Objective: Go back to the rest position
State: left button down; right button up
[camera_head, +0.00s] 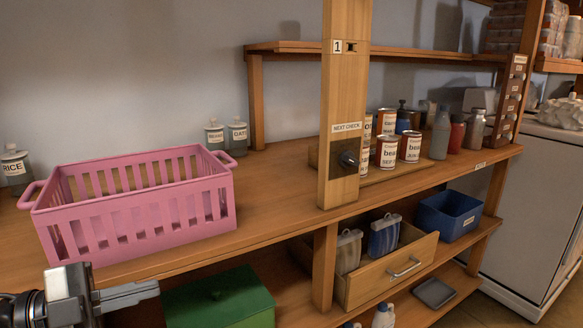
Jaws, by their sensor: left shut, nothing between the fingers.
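My left gripper (152,289) comes in at the lower left corner. Its grey fingers point right and are closed together with nothing between them. It is in front of the wooden counter's front edge, below the pink slotted basket (140,232) in the picture. A green box (220,300) on the shelf below shows just right of the fingertips. My right gripper is not in view.
A wooden post (343,110) with a dark knob stands at the counter's front edge. Cans (387,152) and bottles stand behind it to the right. An open drawer (385,283) juts out below. A blue bin (447,216) sits right of it.

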pick_arm(q)
jog(key=s+d+f+n+t+y+p, duration=0.1)
jog(key=s+d+f+n+t+y, duration=0.15)
jog(key=f+n+y, duration=0.55)
jog(key=s+d+f+n+t+y+p, duration=0.1)
jog(key=s+d+f+n+t+y, duration=0.15)
jog(key=f+n, duration=0.85)
jog(key=s+d+f+n+g+y, duration=0.1)
jog(key=s+d+f+g, duration=0.2)
jog(key=s+d+f, duration=0.1)
notch_tip(320, 180, down, 2)
jog(key=shift+s+d+f, duration=0.1)
jog(key=shift+s+d, duration=0.3)
jog(key=shift+s, duration=0.35)
